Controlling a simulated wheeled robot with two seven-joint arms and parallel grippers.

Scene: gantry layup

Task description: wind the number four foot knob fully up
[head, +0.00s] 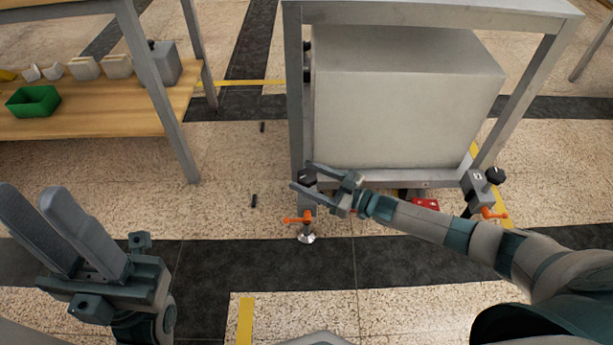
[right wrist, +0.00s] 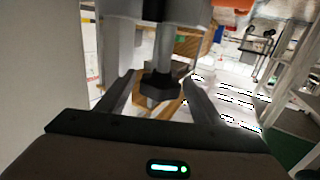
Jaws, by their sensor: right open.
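A foot with a black knob (head: 307,176), an orange lever (head: 298,219) and a round metal pad (head: 307,237) is at the front left leg of the grey gantry. My right gripper (head: 302,176) is open at this knob, one finger on each side. In the right wrist view the black knob (right wrist: 160,86) lies between the two fingers, with gaps at its sides. A second foot at the front right leg has a black knob (head: 495,175) and an orange lever (head: 493,213). I cannot read a number four on either. My left gripper (head: 30,198) is open and empty, far from the feet.
A large pale box (head: 405,110) fills the gantry frame (head: 295,100) behind the knob. A wooden bench (head: 100,120) with a green bin (head: 33,101) stands left. Small black pieces (head: 254,201) lie on the floor. The floor between bench and gantry is otherwise clear.

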